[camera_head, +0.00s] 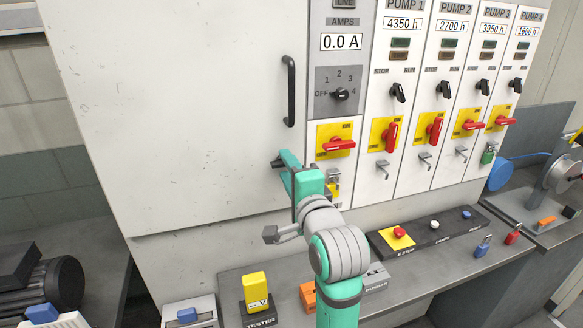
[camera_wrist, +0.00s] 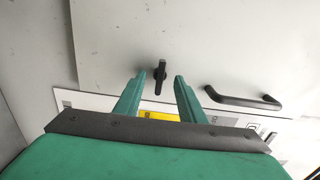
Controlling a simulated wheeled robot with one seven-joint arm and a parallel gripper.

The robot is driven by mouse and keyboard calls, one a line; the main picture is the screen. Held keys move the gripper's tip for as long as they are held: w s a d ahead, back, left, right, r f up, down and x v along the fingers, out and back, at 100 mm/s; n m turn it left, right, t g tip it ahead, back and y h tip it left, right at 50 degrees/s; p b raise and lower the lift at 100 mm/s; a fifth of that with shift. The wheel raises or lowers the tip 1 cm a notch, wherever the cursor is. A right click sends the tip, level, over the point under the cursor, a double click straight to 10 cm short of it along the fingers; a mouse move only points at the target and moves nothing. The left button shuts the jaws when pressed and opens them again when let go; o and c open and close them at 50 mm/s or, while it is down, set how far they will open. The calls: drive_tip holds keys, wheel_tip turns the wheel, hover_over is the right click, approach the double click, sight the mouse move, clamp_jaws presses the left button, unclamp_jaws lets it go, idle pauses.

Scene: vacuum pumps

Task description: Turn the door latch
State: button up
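The door latch is a small black lever; in the wrist view the latch (camera_wrist: 160,76) stands on the pale cabinet door (camera_wrist: 110,40), its lever roughly upright in the picture. My gripper (camera_wrist: 159,86) is open, with one green finger on each side of the latch in that view. No contact shows. In the head view my gripper (camera_head: 283,168) is close to the lower right part of the white door (camera_head: 180,100). The latch (camera_head: 277,164) shows there only as a dark bit by the fingertips, mostly covered by them.
A black door handle (camera_head: 290,91) stands above my gripper, and to its right in the wrist view (camera_wrist: 243,98). A panel of red switches (camera_head: 339,144) is right of the door. Below, a bench (camera_head: 420,276) holds a yellow tester (camera_head: 256,291) and a red button (camera_head: 399,232).

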drive_tip(key=shift+s+d, duration=0.15)
drive_tip(key=shift+s, duration=0.4)
drive_tip(key=v, duration=0.6)
idle(0.4)
